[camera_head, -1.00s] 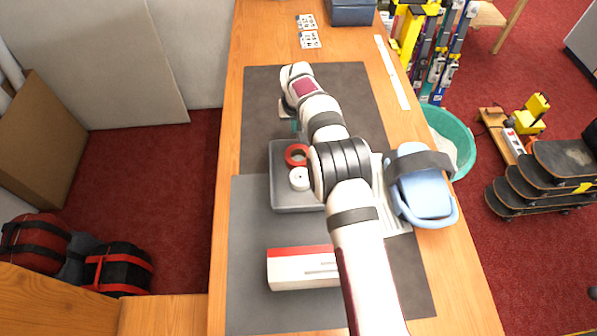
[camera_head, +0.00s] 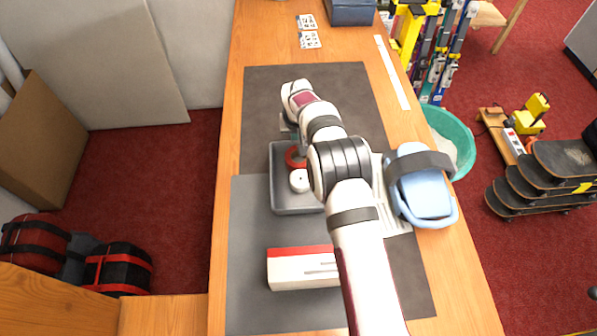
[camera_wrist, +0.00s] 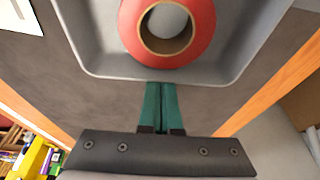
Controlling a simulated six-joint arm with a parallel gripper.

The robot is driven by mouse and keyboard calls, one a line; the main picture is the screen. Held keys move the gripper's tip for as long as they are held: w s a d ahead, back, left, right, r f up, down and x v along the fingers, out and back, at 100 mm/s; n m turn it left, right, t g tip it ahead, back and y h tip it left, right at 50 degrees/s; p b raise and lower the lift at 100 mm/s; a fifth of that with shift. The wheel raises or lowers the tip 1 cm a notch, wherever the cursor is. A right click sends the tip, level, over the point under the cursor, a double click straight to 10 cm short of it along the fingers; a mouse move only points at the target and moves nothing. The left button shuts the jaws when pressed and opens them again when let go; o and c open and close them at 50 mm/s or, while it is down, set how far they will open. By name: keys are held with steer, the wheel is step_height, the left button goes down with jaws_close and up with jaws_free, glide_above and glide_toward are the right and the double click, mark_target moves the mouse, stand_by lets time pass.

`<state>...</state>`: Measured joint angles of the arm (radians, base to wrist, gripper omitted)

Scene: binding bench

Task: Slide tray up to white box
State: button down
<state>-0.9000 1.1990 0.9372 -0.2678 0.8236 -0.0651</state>
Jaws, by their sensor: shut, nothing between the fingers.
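The grey tray (camera_head: 284,200) lies on the dark mats in the middle of the bench. It holds a red tape roll (camera_head: 294,158) and a white roll (camera_head: 299,181); my arm hides its right part. The white box (camera_head: 300,275) with a red top edge lies nearer the viewer, with a gap of bare mat between it and the tray. In the wrist view, the teal fingers of my gripper (camera_wrist: 161,86) are shut and empty. Their tips are at the outside of the tray's far wall (camera_wrist: 120,73), touching or nearly so. The head view hides the fingertips.
A blue padded item (camera_head: 424,190) lies on papers right of the tray, beside my arm. Two small cards (camera_head: 309,31) and a blue bin (camera_head: 352,12) are at the far end. The mat left of the box is clear.

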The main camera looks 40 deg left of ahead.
mark_target(299, 162)
steer(key=shift+s+d, duration=3.3)
steer(key=shift+w+a, duration=0.45)
steer(key=shift+w, duration=0.05)
steer(key=shift+r, duration=4.05)
steer(key=s+d+r+m, duration=0.1)
steer(key=d+r+m, duration=0.25)
steer(key=d, duration=0.55)
steer(key=s+d+r+m+g+h, duration=0.1)
steer(key=d+r+m, duration=0.1)
steer(key=d+r, duration=0.5)
steer(key=s+d+r+m, duration=0.1)
steer(key=d+r+m, duration=0.2)
steer(key=d, duration=0.9)
steer(key=s+d+m, duration=0.3)
steer(key=s+d, duration=0.2)
steer(key=s, duration=0.3)
steer(key=s+d+m+g, duration=0.1)
steer(key=s+d+m, duration=0.2)
steer(key=s, duration=0.6)
steer(key=shift+d+g, duration=0.3)
steer(key=shift+d, duration=0.75)
